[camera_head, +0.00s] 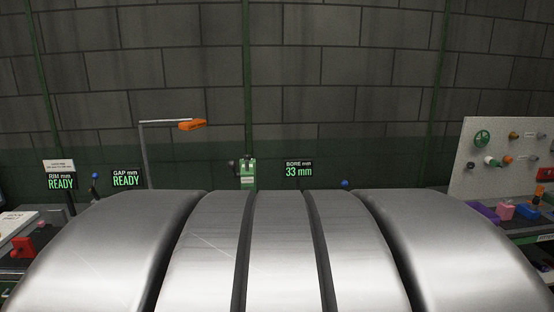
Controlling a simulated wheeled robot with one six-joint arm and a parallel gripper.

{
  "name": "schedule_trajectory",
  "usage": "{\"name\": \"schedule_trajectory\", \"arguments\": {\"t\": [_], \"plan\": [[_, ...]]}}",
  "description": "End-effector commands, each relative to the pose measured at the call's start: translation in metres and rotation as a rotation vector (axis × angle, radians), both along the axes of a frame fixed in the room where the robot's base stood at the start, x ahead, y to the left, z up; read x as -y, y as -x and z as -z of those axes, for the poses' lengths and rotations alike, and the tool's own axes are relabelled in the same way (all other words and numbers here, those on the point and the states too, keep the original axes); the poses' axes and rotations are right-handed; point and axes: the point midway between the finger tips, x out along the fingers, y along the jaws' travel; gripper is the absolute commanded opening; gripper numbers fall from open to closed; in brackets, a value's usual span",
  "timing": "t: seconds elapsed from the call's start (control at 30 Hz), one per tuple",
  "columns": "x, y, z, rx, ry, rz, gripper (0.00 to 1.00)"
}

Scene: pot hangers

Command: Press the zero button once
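I cannot make out a button marked zero in the head view. A small screen reading "BORE mm 33 mm" (299,170) stands at the back middle. A screen reading "GAP mm READY" (126,179) and a screen reading "RIM mm READY" (61,181) stand at the back left. A green device (247,172) with a pale label stands left of the bore screen. My gripper is not in view, so its state does not show. The lower middle of the view is blocked by large, close, curved grey metal surfaces.
An orange lamp (192,125) hangs from a thin post. Blue knobs (345,184) (95,176) show near the back. A red block (22,247) lies at left. A pale pegboard (505,160) with fittings stands at right, above a pink block (506,211). A dark block wall closes the back.

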Motion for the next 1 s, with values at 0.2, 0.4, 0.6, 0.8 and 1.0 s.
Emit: {"name": "schedule_trajectory", "arguments": {"t": [0.2,0.4,0.6,0.8,1.0], "plan": [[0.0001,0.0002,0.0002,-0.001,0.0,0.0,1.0],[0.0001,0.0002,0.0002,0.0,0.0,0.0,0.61],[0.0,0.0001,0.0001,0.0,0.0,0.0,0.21],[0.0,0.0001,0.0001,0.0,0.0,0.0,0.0],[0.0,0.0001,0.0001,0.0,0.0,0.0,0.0]]}}
